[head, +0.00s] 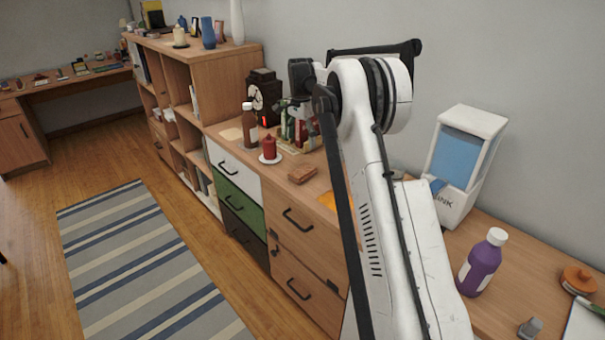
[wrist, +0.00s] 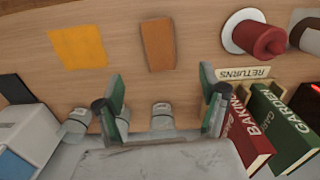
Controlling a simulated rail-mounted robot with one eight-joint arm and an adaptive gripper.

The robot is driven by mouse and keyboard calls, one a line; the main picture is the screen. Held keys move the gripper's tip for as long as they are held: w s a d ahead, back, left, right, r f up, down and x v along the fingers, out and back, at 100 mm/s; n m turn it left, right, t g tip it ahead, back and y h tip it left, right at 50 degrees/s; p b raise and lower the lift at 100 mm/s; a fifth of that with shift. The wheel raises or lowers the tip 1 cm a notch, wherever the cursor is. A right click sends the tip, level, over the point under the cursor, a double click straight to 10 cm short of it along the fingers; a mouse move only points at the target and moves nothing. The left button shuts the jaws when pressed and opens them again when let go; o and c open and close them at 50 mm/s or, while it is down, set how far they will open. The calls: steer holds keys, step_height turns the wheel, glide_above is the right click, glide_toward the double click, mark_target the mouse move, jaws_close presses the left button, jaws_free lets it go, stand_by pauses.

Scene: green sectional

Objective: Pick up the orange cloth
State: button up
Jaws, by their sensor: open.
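The orange cloth (wrist: 78,47) is a flat yellow-orange square lying on the wooden cabinet top, at the upper left of the wrist view. In the head view a piece of the cloth (head: 328,201) shows beside my arm, which hides part of it. My gripper (wrist: 163,97) is open with nothing between its green-lined fingers. In the wrist view the cloth lies up and to the left of the fingers, apart from them. My gripper is not clearly visible in the head view.
A brown block (wrist: 157,45) lies beside the cloth, ahead of the fingers. A red candle on a white dish (wrist: 240,38) and books (wrist: 283,125) with a RETURNS sign (wrist: 243,73) stand to the right. A white dispenser (head: 466,160) and purple bottle (head: 481,265) stand right of my arm.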

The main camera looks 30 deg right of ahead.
glide_above(303, 170)
steer(key=f, duration=0.9)
steer(key=shift+a, duration=0.25)
steer(key=shift+d+f, duration=0.15)
steer(key=shift+f, duration=2.5)
steer(key=c, duration=1.2)
steer(key=shift+o, duration=0.2)
steer(key=shift+r, duration=0.1)
steer(key=shift+r, duration=0.45)
steer(key=r, duration=0.2)
steer(key=a+r, duration=0.1)
steer(key=shift+s+r, duration=0.3)
steer(key=shift+r, duration=0.05)
steer(key=s+a+r, duration=0.5)
steer(key=a+r, duration=0.1)
steer(key=a, duration=0.3)
steer(key=shift+s+r, duration=0.15)
steer(key=shift+s, duration=0.1)
